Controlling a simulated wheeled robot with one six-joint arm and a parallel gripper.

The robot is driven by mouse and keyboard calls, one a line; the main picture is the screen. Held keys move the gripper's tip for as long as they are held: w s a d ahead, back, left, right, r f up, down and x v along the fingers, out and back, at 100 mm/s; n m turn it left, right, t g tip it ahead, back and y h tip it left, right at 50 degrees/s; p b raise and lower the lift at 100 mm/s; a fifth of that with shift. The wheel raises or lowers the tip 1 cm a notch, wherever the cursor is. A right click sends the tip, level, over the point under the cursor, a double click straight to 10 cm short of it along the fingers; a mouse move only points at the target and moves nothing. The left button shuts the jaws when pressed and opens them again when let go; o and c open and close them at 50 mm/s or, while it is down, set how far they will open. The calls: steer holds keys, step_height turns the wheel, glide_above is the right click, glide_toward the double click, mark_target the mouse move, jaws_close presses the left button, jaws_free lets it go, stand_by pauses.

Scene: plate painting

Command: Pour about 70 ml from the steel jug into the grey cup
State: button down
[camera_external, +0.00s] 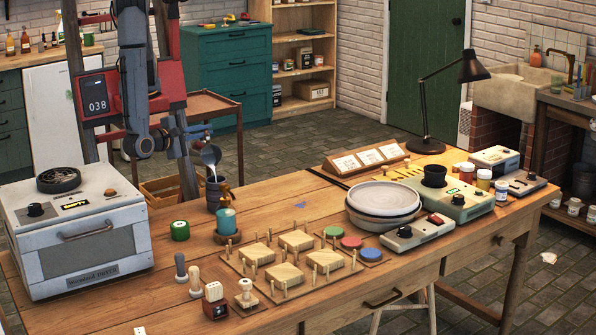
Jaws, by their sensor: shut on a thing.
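The steel jug (209,154) is in the air at the left rear of the bench, tilted with its mouth towards the lower right. My gripper (198,137) is shut on it, at its upper left side. The grey cup (213,194) stands upright on the bench just below the jug. A thin pale streak shows between the jug's lip and the cup's mouth; it looks like liquid, but it is too small to be sure. The level inside the cup cannot be seen.
A pegged wooden board (290,262) lies to the right.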

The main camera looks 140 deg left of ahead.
mark_target(201, 141)
steer(key=shift+w+r+m+p, duration=0.35)
steer(key=shift+w+m+p, duration=0.2)
steer(key=shift+w, duration=0.1)
stand_by(0.9)
steer(key=shift+r, duration=0.1)
stand_by(0.6)
steer(key=shift+m, duration=0.25)
steer(key=s, duration=0.1)
steer(key=s+f+n+b, duration=0.1)
steer(key=s+n+b, duration=0.1)
steer(key=shift+s+a+f, duration=0.25)
steer(key=shift+s+f, duration=0.1)
steer(key=shift+s+n+h+p, duration=0.3)
steer(key=shift+s+n+p, duration=0.05)
steer(key=shift+n+p, duration=0.05)
steer(key=shift+s+a+f+n+t+h+p, duration=0.15)
steer(key=shift+s+f+n+t+h+p, duration=0.2)
steer(key=shift+s+f+n, duration=0.65)
steer(key=shift+w+t, duration=0.1)
steer(key=shift+t, duration=0.15)
